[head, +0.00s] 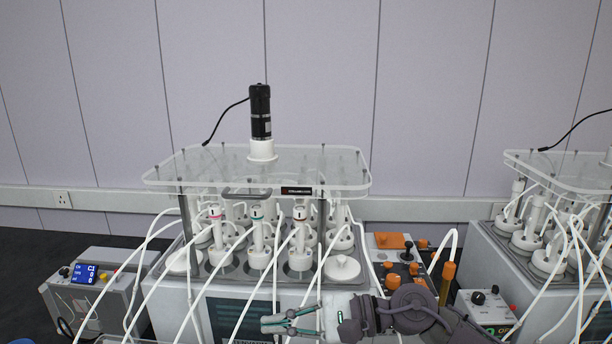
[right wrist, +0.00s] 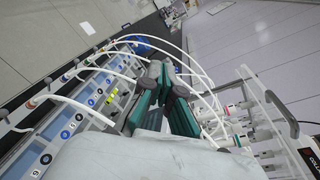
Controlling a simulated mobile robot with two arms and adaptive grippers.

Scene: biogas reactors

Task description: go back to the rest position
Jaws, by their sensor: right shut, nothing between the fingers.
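My right gripper (head: 268,322) shows low in the middle of the head view, its arm coming in from the lower right. It is shut and empty, in front of the reactor unit (head: 310,300). In the right wrist view its green-edged fingers (right wrist: 165,72) come together, with white tubes around and behind them. My left gripper is not in the head view.
A clear plate (head: 220,172) with a black motor (head: 260,112) stands above several white-capped bottles. White tubes arch forward near my right gripper. A control box (head: 95,290) stands left, an orange-topped box (head: 390,242) and second reactor unit (head: 490,262) right.

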